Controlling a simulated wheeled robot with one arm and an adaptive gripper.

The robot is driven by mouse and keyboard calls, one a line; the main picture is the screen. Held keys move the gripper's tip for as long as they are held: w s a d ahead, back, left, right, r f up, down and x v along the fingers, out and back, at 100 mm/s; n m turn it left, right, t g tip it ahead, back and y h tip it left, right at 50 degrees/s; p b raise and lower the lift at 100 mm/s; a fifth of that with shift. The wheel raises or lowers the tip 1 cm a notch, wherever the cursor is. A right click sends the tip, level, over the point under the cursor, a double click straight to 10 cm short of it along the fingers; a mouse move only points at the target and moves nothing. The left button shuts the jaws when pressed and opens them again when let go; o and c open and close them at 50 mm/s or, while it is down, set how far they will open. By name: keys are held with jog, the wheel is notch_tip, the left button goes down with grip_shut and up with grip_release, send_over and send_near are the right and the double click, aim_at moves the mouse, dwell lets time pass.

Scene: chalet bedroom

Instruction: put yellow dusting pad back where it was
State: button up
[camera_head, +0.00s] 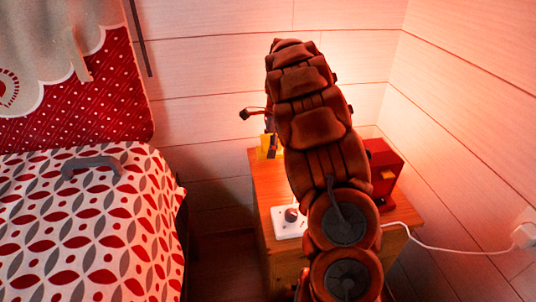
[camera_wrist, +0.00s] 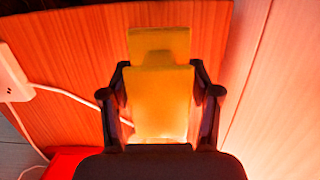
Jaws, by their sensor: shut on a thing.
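The yellow dusting pad (camera_wrist: 160,98) is between the two dark fingers of my gripper (camera_wrist: 160,92) in the wrist view. The fingers are shut on its two sides. The pad's narrower far part sticks out past the fingertips, over the wooden bedside table (camera_wrist: 65,55). In the head view a small part of the pad (camera_head: 267,146) shows at the far left side of the table (camera_head: 262,172), mostly hidden by my arm. I cannot tell whether the pad touches the tabletop.
A white power strip (camera_head: 288,222) with a knob-like item lies on the table's near left. A red box (camera_head: 384,168) stands at the right. A white cord runs to a wall outlet (camera_head: 525,232). The bed (camera_head: 85,225) with a grey handle-like object (camera_head: 90,164) is left. Walls close off the back and right.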

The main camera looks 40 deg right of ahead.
notch_tip(320, 180, down, 3)
jog(key=shift+r+b, duration=0.1)
jog(key=shift+b, duration=0.35)
jog(key=o, duration=1)
jog(key=r+p, duration=0.1)
jog(key=r, duration=0.3)
jog(key=d+r+p, duration=0.1)
jog(key=r, duration=0.3)
jog(key=r+p, duration=0.1)
jog(key=r, duration=0.3)
jog(key=shift+s+d+p, duration=0.3)
jog(key=shift+s+p, duration=0.05)
jog(key=shift+s, duration=0.05)
